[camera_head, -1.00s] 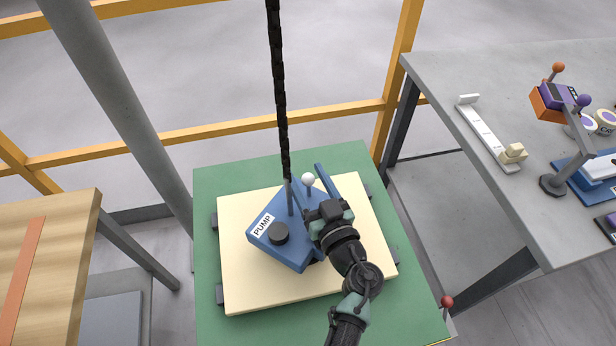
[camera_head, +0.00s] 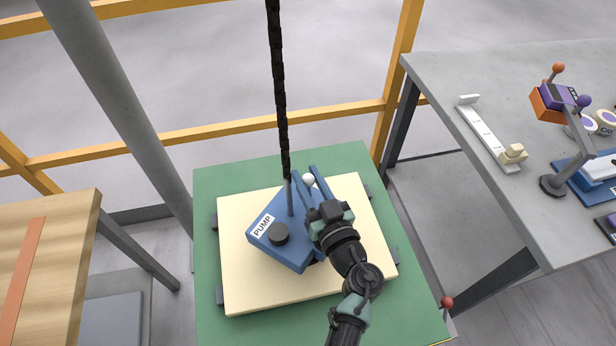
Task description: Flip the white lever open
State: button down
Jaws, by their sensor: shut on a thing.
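The white lever shows as a white ball knob (camera_head: 308,180) at the back of the blue box labelled PUMP (camera_head: 288,250). The box sits turned on a cream slab. My gripper (camera_head: 307,182) reaches over the box from the front right. Its two blue fingers stand on either side of the white knob and are shut on it. The lever's stem below the knob is mostly hidden by the fingers.
The cream slab (camera_head: 238,290) lies on a green table (camera_head: 215,325). A black knob (camera_head: 278,233) and a grey post (camera_head: 290,200) stand on the box, and a dark chain (camera_head: 279,90) hangs behind. A grey table (camera_head: 430,85) with other levers is at right.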

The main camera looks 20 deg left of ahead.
jog(key=shift+f, duration=0.15)
dwell(0.7)
jog(key=shift+d+f+m+t+y+b, duration=0.15)
jog(key=shift+d+m+t+y+b, duration=0.2)
jog(key=shift+b, duration=0.3)
jog(key=shift+s+d+m+t+y+b, duration=0.15)
jog(key=shift+d+m+t+y+b, duration=0.15)
jog(key=shift+m+t+b, duration=0.2)
jog(key=c, duration=0.6)
grip_release()
jog(key=shift+r, duration=0.2)
jog(key=shift+d, duration=0.1)
jog(key=v, duration=1.3)
